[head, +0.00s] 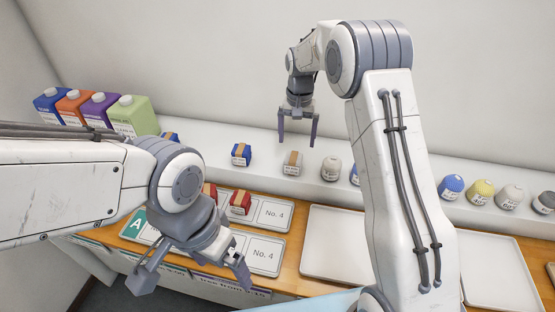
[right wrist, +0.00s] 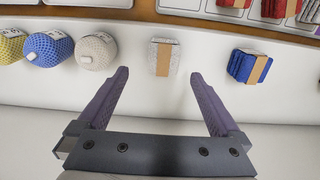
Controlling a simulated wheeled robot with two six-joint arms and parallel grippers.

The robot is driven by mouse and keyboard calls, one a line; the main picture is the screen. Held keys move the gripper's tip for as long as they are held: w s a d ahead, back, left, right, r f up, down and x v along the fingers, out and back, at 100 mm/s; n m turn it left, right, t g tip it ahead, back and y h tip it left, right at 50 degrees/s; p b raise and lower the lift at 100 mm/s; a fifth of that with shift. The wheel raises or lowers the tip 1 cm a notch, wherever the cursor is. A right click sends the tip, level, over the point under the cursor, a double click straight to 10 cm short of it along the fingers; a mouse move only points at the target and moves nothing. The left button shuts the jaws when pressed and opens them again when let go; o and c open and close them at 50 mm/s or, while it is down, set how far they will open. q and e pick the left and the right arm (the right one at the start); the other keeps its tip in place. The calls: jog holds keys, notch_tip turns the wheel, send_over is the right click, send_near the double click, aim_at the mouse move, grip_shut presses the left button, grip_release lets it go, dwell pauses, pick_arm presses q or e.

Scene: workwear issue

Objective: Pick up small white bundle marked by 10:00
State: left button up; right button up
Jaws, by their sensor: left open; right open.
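A small white bundle with a tan band (head: 292,163) sits on the white shelf, between a blue bundle and a pale round bundle; its label is too small to read. In the right wrist view the white bundle (right wrist: 163,57) lies just beyond and between the fingertips, untouched. My right gripper (head: 298,143) is open and empty, pointing down above the shelf near this bundle; its fingers also show in the right wrist view (right wrist: 160,76). My left gripper (head: 192,278) is open and empty over the front counter, by the No. 4 cards.
A blue banded bundle (head: 241,154) stands left of the white one. Blue, yellow and pale round bundles (head: 481,192) line the shelf at right. Boxes (head: 129,114) stand at the left. Red bundles (head: 240,203) lie on the cards. A white tray (head: 331,243) is empty where visible.

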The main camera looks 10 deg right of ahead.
aim_at(294, 157)
notch_tip(294, 157, down, 3)
jog(key=shift+f+p, duration=0.2)
jog(key=shift+p, duration=0.2)
jog(key=shift+w+a+f+p, duration=0.1)
jog(key=shift+f+p, duration=0.4)
jog(key=shift+f, duration=0.05)
jog(key=f+p, duration=0.1)
jog(key=f, duration=0.2)
jog(key=shift+w+a+f+p, duration=0.1)
jog(key=shift+w+f+p, duration=0.15)
jog(key=shift+p, duration=0.15)
jog(key=shift+f, duration=0.45)
jog(key=c, duration=1.4)
jog(key=shift+r, duration=0.1)
